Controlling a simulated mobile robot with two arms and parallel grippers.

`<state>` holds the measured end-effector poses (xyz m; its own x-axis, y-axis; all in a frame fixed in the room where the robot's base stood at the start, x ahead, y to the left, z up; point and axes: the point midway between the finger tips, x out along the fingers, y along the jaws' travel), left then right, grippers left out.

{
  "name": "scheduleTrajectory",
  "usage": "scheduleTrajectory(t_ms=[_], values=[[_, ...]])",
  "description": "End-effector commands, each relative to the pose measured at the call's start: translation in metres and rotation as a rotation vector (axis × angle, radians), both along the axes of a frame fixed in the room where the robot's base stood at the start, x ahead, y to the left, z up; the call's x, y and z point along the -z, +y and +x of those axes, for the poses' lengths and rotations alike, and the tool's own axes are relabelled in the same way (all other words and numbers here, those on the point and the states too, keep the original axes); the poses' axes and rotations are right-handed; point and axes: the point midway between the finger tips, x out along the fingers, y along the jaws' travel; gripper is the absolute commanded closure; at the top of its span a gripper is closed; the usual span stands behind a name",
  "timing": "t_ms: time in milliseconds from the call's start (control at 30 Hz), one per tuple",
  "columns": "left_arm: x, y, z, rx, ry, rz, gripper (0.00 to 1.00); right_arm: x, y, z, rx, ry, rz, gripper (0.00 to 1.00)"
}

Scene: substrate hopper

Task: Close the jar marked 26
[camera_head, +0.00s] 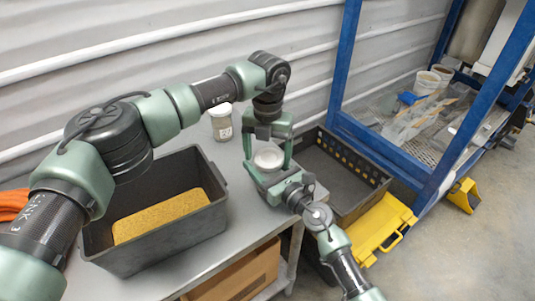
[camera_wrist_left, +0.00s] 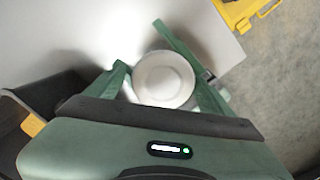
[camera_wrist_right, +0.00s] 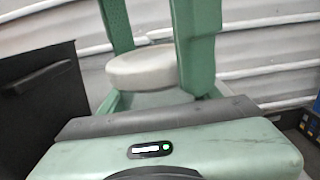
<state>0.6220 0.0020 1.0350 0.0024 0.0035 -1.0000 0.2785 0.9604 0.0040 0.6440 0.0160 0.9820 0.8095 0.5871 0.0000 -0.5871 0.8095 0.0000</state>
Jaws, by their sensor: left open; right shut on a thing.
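A jar with a round white lid (camera_head: 268,159) stands at the table's front right part; its number is not visible. The lid also shows in the left wrist view (camera_wrist_left: 163,79) and in the right wrist view (camera_wrist_right: 141,68), where it sits on top of the glass body (camera_wrist_right: 155,98). Whether it is tightened cannot be told. My left gripper (camera_head: 267,149) points down from above, open, one finger on each side of the lid. My right gripper (camera_head: 270,181) comes in from the front, low, and is shut on the jar's body.
Another lidded jar (camera_head: 221,121) with an unreadable label stands at the table's back. A dark bin (camera_head: 150,254) with yellow granular material is at left. An empty black crate (camera_head: 345,180) is just right of the jar. A blue-framed rack (camera_head: 345,65) stands farther right.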

Motion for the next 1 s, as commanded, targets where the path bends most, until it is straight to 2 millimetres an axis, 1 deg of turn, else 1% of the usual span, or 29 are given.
scheduleTrajectory(t_ms=[33, 167, 267, 367, 500, 600, 833, 867, 1000], values=[[0.0, -0.005, -0.003, 0.008, 0.005, -0.007, 0.09, 0.0, 0.003, -0.001, -0.005, 0.001, 0.001, 1.0], [0.0, -0.005, -0.003, 0.009, 0.006, -0.008, 0.09, 0.0, 0.003, -0.001, -0.006, 0.001, 0.001, 1.0], [-0.004, -0.006, -0.003, 0.01, 0.006, -0.009, 0.09, 0.0, 0.003, -0.001, -0.006, 0.001, 0.001, 1.0], [-0.015, -0.006, -0.003, 0.011, 0.005, -0.011, 0.09, 0.001, 0.003, -0.001, -0.006, 0.003, 0.0, 1.0], [-0.035, -0.005, -0.002, 0.009, 0.002, -0.008, 0.09, 0.001, 0.002, -0.001, -0.005, 0.004, 0.0, 1.0], [-0.044, -0.004, -0.002, 0.007, 0.004, -0.006, 0.09, 0.001, 0.002, -0.001, -0.004, 0.002, 0.0, 1.0], [-0.045, -0.003, -0.002, 0.005, 0.005, -0.005, 0.09, 0.001, 0.001, -0.001, -0.003, 0.001, 0.0, 1.0], [-0.045, -0.003, -0.002, 0.004, 0.004, -0.004, 0.13, 0.001, 0.001, 0.0, -0.003, 0.001, 0.0, 1.0], [-0.047, -0.003, -0.002, -0.048, 0.003, -0.004, 0.13, 0.001, 0.001, 0.0, -0.002, 0.001, -0.001, 1.0]])
